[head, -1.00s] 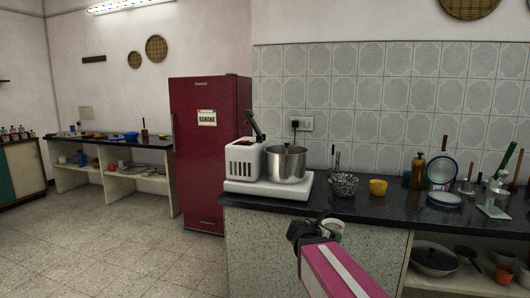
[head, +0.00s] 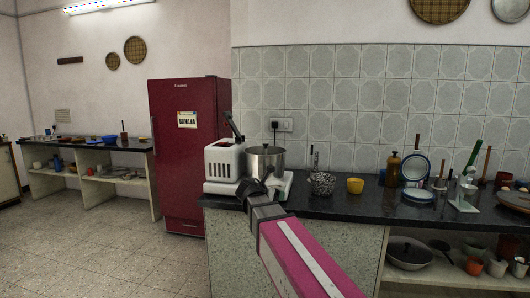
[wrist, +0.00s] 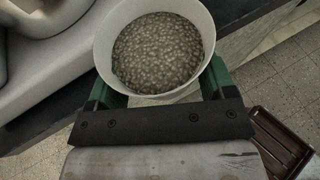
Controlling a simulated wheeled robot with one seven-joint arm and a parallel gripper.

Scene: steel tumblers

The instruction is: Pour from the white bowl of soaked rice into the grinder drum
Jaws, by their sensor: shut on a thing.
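The white bowl (wrist: 207,45) is between the green fingers of my gripper (wrist: 160,88) in the wrist view. My gripper is shut on it. The bowl looks roughly level and holds greyish soaked rice (wrist: 157,50). In the head view my gripper (head: 252,190) is just in front of the grinder, and it hides the bowl. The steel grinder drum (head: 268,158) stands on the white grinder's base, right of its motor housing (head: 222,162). The drum's inside is not visible. Part of the grinder shows at the left of the wrist view (wrist: 60,72), beside the bowl.
The black counter (head: 340,208) extends right. A speckled container (head: 322,184) and yellow cup (head: 355,186) stand right of the grinder. Bottles, plates and utensils stand farther right. A red fridge (head: 182,150) is behind left. Open floor lies at left.

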